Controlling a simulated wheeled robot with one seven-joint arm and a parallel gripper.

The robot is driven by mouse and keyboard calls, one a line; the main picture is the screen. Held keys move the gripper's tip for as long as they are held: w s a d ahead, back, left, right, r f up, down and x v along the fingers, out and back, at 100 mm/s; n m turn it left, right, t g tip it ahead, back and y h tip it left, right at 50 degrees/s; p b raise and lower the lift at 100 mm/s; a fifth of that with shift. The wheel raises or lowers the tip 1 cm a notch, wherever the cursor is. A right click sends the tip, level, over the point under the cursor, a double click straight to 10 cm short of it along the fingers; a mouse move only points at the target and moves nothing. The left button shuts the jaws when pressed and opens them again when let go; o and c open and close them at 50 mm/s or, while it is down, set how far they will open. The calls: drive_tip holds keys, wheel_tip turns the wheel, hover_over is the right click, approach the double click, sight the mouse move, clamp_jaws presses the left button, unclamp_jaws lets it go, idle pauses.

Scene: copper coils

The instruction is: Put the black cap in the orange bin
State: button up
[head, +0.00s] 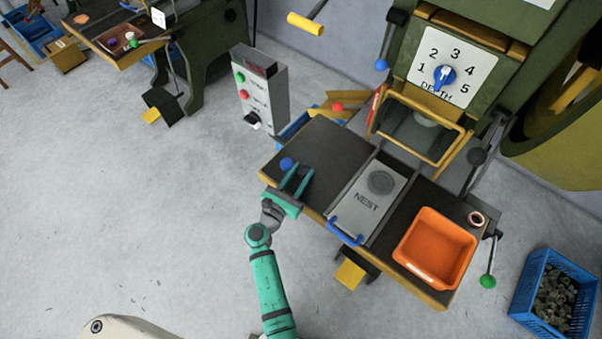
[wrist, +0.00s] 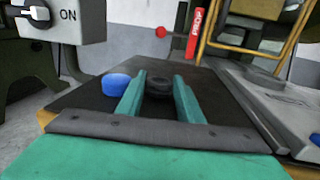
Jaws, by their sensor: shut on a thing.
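The black cap (wrist: 159,84) sits between the fingertips of my gripper (wrist: 160,78) in the wrist view, low over the dark left part of the work table. My gripper (head: 298,178) is shut on it. In the head view the cap is hard to make out against the dark surface. The orange bin (head: 436,248) is an open, empty-looking tray at the right end of the table, apart from my gripper, beyond the nest plate.
A blue round piece (head: 286,164) lies just left of my fingers. The nest plate (head: 366,203) with a blue handle (head: 345,234) lies between my gripper and the bin. A copper ring (head: 476,218) and green-knobbed lever (head: 488,280) are right of the bin. The yellow guard frame (head: 422,155) stands behind.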

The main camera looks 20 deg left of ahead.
drive_tip(key=shift+f, duration=0.15)
drive_tip(key=o, duration=0.7)
drive_tip(key=shift+o, duration=0.2)
drive_tip(key=shift+s, duration=0.25)
drive_tip(key=s+a, duration=0.2)
drive_tip(key=s, duration=0.9)
drive_tip(key=shift+s, duration=0.2)
